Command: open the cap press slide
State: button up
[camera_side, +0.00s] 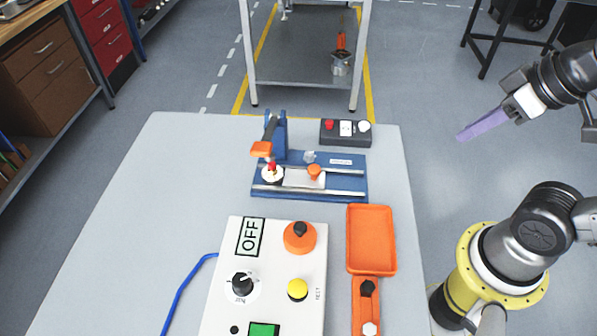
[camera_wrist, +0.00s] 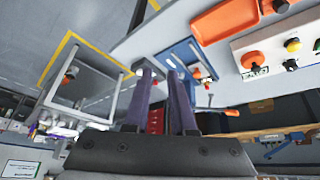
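The cap press (camera_side: 345,192) is a blue fixture with rails near the back of the grey table; it also shows in the wrist view (camera_wrist: 175,56). Its slide, a pale plate (camera_side: 297,179) with an orange knob (camera_side: 315,171), lies between the rails. A white round piece with a red top (camera_side: 272,172) is at the plate's left end, below the orange-ended lever (camera_side: 261,148). My gripper (camera_side: 462,136) is in the air right of the table, well away from the press. In the wrist view its purple fingers (camera_wrist: 165,78) stand apart with nothing between them.
A dark button box (camera_side: 345,140) sits behind the press. An orange tray (camera_side: 371,240) and a white control panel (camera_side: 268,290) with knobs and buttons stand in front. A blue cable (camera_side: 187,287) runs left of the panel. The table's left part is clear.

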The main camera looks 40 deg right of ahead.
jog(key=shift+o, duration=1.1)
jog(key=shift+n, duration=0.4)
jog(key=o, duration=0.3)
jog(key=r+n, duration=0.1)
jog(key=w+r+n, duration=0.1)
jog(key=shift+r+n, duration=0.2)
jog(key=shift+n, duration=0.2)
jog(key=shift+o, duration=0.2)
jog(key=n+g, duration=0.6)
jog(key=n, duration=0.8)
send_over(314, 168)
notch_tip(314, 168, down, 8)
jog(key=r, duration=0.1)
notch_tip(314, 168, down, 14)
jog(key=shift+r, duration=0.1)
grip_shut()
